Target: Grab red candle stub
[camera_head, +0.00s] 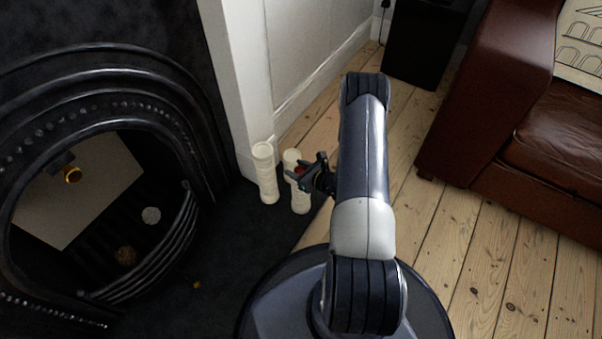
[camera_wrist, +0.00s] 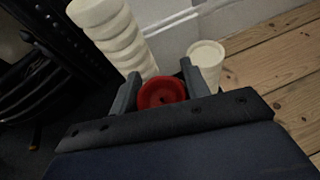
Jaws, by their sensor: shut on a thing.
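The red candle stub (camera_wrist: 161,94) is a small round red piece between the two grey fingers of my gripper (camera_wrist: 163,88) in the wrist view. The fingers are shut on it, one on each side. The stub's underside is hidden.
Two cream pillar candles (camera_head: 265,175) (camera_head: 298,196) stand on the dark hearth (camera_head: 235,240), close to my gripper. A black fireplace (camera_head: 120,100) is at the left. A brown leather sofa (camera_head: 510,120) is at the right. Bare floorboards (camera_head: 415,220) lie between.

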